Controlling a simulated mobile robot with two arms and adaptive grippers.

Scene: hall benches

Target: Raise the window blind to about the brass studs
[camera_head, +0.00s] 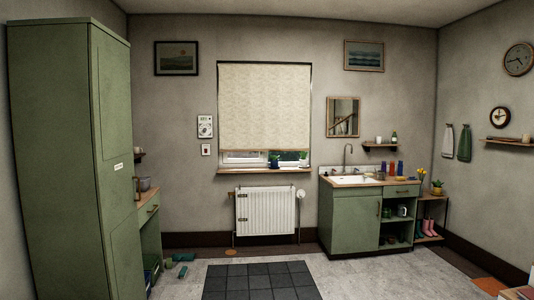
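The cream window blind (264,106) hangs in the window on the far wall. It covers most of the window, and its bottom edge is a little above the sill (264,170). A strip of glass (240,157) shows below it. I cannot make out the brass studs at this size. A white wall panel with a dial (205,127) is left of the window, with a small switch plate (206,150) below it. Neither of my grippers shows in the view.
A white radiator (265,211) is under the window. A dark tiled mat (258,281) lies on the floor in front. Green bottles or rolls (182,257) lie at the left. A tall green cabinet (70,160) stands left, a green sink unit (365,220) right.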

